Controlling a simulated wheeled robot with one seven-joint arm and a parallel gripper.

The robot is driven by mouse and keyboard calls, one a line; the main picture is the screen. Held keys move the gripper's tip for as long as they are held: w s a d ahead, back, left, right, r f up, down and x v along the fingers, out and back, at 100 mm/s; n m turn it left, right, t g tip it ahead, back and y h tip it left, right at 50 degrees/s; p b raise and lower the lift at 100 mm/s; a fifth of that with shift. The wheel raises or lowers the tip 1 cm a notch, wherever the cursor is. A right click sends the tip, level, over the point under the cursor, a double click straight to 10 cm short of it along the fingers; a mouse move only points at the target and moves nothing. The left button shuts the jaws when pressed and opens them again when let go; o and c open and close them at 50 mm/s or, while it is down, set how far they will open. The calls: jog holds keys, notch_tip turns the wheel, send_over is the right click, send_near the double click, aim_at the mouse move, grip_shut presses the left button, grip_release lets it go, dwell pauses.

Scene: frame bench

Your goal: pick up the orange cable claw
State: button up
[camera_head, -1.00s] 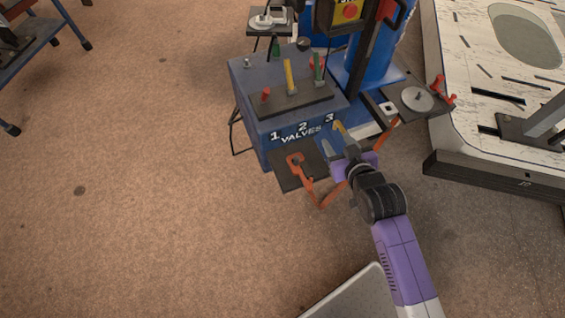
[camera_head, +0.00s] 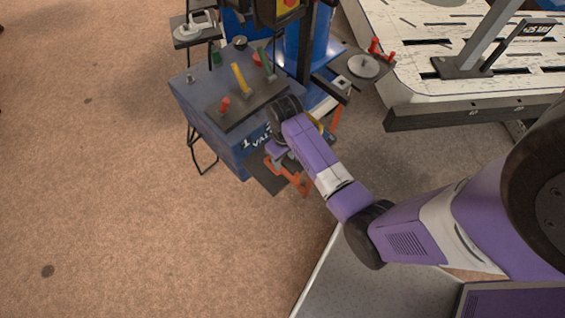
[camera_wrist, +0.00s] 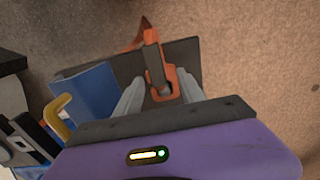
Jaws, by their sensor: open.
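The orange cable claw (camera_head: 289,177) is by a dark plate (camera_head: 262,178) on the front of the blue valve bench, partly hidden by my arm in the head view. In the wrist view the orange claw (camera_wrist: 168,85) shows against the dark plate (camera_wrist: 187,55), with a grey bar across its middle. My gripper (camera_wrist: 160,94) is open, with one grey finger on each side of the claw's near end. I cannot tell whether the fingers touch it. In the head view my gripper (camera_head: 277,150) is mostly hidden behind my wrist.
The blue bench (camera_head: 205,122) carries red, yellow and green valve levers (camera_head: 240,80). A yellow hook (camera_wrist: 60,116) is left of my gripper in the wrist view. A side plate with a round disc (camera_head: 364,66) is at right. Open floor (camera_head: 90,190) lies left.

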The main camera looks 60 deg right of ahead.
aim_at(284, 169)
notch_tip(284, 169, down, 5)
jog(key=shift+d+f+b, duration=0.1)
jog(key=shift+f+b, duration=0.1)
jog(key=shift+b, duration=0.15)
grip_shut()
jog(key=shift+w+r, duration=0.1)
dwell(1.2)
